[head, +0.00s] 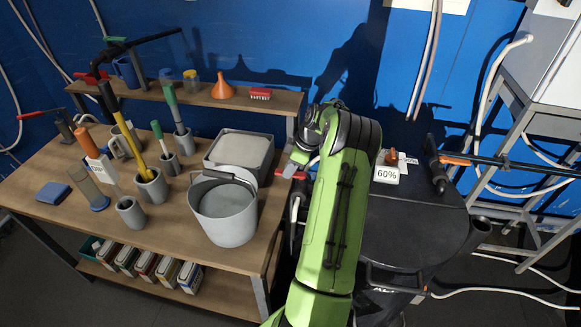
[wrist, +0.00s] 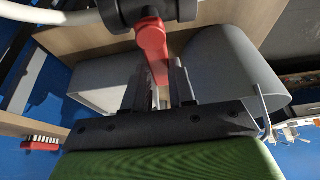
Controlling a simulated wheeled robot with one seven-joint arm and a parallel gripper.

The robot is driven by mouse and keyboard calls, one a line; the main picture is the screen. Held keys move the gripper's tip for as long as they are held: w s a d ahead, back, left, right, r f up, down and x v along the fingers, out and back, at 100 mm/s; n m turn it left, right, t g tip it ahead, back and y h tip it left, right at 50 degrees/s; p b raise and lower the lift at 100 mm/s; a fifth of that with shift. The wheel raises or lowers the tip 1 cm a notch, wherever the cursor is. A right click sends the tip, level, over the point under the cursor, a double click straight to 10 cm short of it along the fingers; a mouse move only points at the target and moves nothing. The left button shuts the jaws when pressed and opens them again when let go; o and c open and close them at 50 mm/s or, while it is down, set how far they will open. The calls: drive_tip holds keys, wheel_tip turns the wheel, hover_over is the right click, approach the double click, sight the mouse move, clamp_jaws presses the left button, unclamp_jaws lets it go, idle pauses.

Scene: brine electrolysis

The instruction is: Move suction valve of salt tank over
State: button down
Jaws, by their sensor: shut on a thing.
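A red valve handle (wrist: 152,45) runs down from a black valve body (wrist: 148,8) at the top of the wrist view. My gripper (wrist: 160,98) is shut on the handle's lower end, with a dark finger on each side of it. In the head view, my gripper (head: 298,160) is beside the bench's right edge, and a bit of red handle (head: 290,171) shows there; my green arm hides much around it. A dark tank (head: 415,225) stands right of my arm. I cannot tell from labels which tank is the salt tank.
The wooden bench (head: 110,215) at left holds a grey bucket (head: 226,215), a grey square container (head: 240,152) and several tools in cups. A second valve with an orange handle (head: 455,160) is at right. A 60% sign (head: 387,173) stands on the dark tank.

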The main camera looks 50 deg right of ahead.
drive_tip(key=c, duration=0.9)
unclamp_jaws()
drive_tip(key=shift+r, duration=0.1)
drive_tip(key=p+v, duration=0.2)
drive_tip(key=v, duration=1.3)
drive_tip(key=shift+s+d+r, duration=0.1)
drive_tip(key=shift+s+r, duration=0.1)
drive_tip(key=shift+r, duration=0.1)
